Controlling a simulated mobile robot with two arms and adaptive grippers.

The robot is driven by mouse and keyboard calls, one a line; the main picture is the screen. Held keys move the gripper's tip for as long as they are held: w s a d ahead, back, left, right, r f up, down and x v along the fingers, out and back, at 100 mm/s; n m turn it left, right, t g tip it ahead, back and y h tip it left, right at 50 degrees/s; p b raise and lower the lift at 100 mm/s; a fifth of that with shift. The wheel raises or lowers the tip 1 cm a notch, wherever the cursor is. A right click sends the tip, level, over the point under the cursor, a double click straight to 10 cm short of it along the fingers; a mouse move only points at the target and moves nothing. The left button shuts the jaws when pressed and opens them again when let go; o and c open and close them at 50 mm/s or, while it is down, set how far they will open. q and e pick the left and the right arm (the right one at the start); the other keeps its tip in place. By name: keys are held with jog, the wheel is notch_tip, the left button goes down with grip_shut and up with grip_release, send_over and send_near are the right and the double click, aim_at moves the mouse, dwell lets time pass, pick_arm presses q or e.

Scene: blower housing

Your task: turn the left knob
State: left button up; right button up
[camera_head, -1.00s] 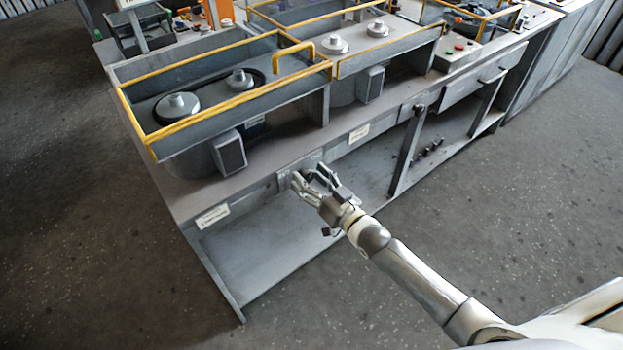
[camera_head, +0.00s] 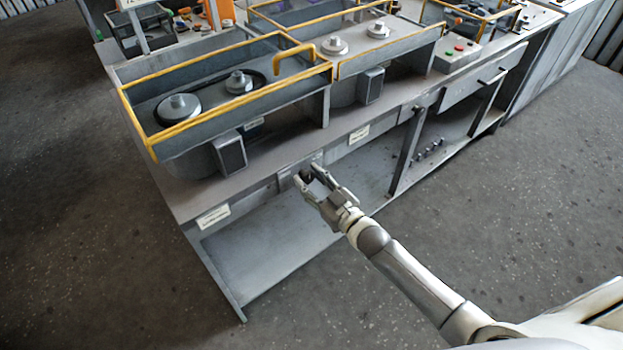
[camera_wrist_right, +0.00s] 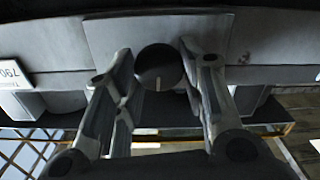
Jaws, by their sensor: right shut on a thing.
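The knob (camera_wrist_right: 159,68) is a dark round dial with a pale pointer line. It sits on a grey plate (camera_wrist_right: 118,38) on the front of the bench. In the wrist view it lies between the two fingers of my right gripper (camera_wrist_right: 160,78), which is shut on it, one finger on each side. The pointer line points down in that view. In the head view my right gripper (camera_head: 308,183) is at the bench's front edge and mostly hides the knob. My left gripper is not in view.
The grey bench (camera_head: 260,178) carries machines with yellow rails (camera_head: 225,103). White labels (camera_head: 214,216) are on its front edge. An open lower shelf (camera_head: 265,253) lies below my right gripper. The speckled floor in front is clear.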

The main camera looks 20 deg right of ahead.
jog(key=shift+n, duration=0.3)
jog(key=o, duration=1)
jog(key=v, duration=1.2)
